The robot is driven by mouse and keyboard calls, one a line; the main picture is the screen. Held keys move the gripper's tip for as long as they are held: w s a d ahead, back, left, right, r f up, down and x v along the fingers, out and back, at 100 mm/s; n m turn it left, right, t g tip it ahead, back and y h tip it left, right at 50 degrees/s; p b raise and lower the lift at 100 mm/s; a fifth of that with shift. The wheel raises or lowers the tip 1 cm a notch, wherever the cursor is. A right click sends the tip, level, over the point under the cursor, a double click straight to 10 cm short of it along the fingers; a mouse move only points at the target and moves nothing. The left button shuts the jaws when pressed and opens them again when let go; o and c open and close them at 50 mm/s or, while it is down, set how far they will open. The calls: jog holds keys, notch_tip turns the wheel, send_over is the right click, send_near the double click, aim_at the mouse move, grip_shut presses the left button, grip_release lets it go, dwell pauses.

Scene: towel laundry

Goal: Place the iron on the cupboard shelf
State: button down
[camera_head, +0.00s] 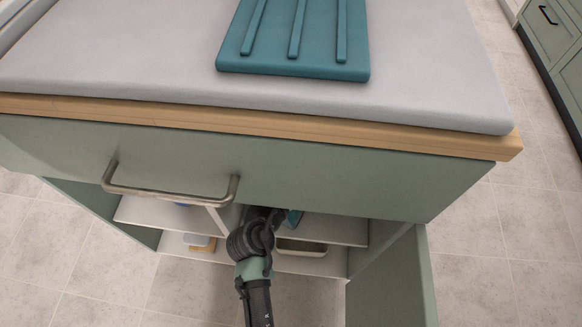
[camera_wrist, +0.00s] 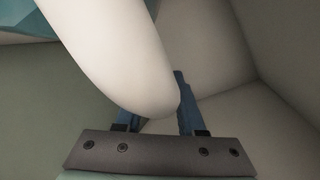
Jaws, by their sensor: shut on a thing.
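The iron shows as a pale, rounded handle (camera_wrist: 110,55) in the wrist view, with a teal part at the upper left. Whether the iron touches the shelf is hidden.
A teal ribbed mat (camera_head: 295,40) lies on the grey padded top (camera_head: 430,85). A drawer handle (camera_head: 170,193) juts out above the opening. An open door (camera_head: 395,280) stands at the right. A tray (camera_head: 302,248) and small items (camera_head: 200,242) sit lower inside. A divider splits the shelves.

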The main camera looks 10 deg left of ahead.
jog(key=shift+f+b, duration=0.75)
jog(key=shift+f, duration=0.85)
jog(key=c, duration=0.9)
grip_release()
jog(key=shift+f, duration=0.25)
jog(key=o, duration=0.4)
jog(key=shift+s, duration=0.1)
jog(key=shift+r, duration=0.2)
jog(key=p+v, duration=0.1)
jog(key=v, duration=1.1)
jog(key=shift+f+p, duration=0.1)
jog(key=shift+p, duration=0.25)
